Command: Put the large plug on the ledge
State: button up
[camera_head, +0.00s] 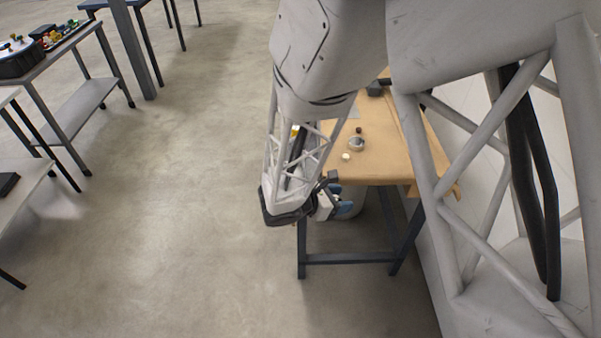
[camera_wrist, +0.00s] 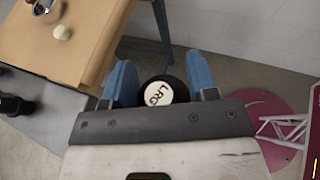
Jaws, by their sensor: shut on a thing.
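The large plug (camera_wrist: 158,92) is a black round piece with a pale round face marked "LRG". It sits between the two blue fingers of my gripper (camera_wrist: 160,88) in the wrist view, and the gripper is shut on it. In the head view my gripper (camera_head: 340,206) hangs beside the near end of a wooden-topped table, below the level of its top. My arm and wrist hide the plug there. I cannot tell which surface is the ledge.
The wooden table (camera_head: 385,165) holds a small metal cup (camera_head: 357,144), a pale round piece (camera_head: 346,156) and a dark block (camera_head: 375,89). Its dark legs stand close to my gripper. Grey tables (camera_head: 75,50) stand at the far left, with open floor between.

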jog(key=w+a+r+n+t+y, duration=0.1)
jog(key=w+a+n+t+y, duration=0.2)
jog(key=a+n+t, duration=0.1)
jog(key=shift+a+r+n+t, duration=0.3)
jog(key=shift+a, duration=0.35)
jog(key=shift+w, duration=0.1)
jog(key=w+a, duration=0.1)
jog(key=w, duration=0.4)
jog(key=w+a+f, duration=0.1)
jog(key=w, duration=0.4)
jog(key=w+a, duration=0.1)
jog(key=w, duration=0.4)
jog(key=shift+w+a+f, duration=0.2)
jog(key=shift+f, duration=0.05)
jog(key=shift+f, duration=1.75)
jog(key=shift+f, duration=0.15)
jog(key=o, duration=0.6)
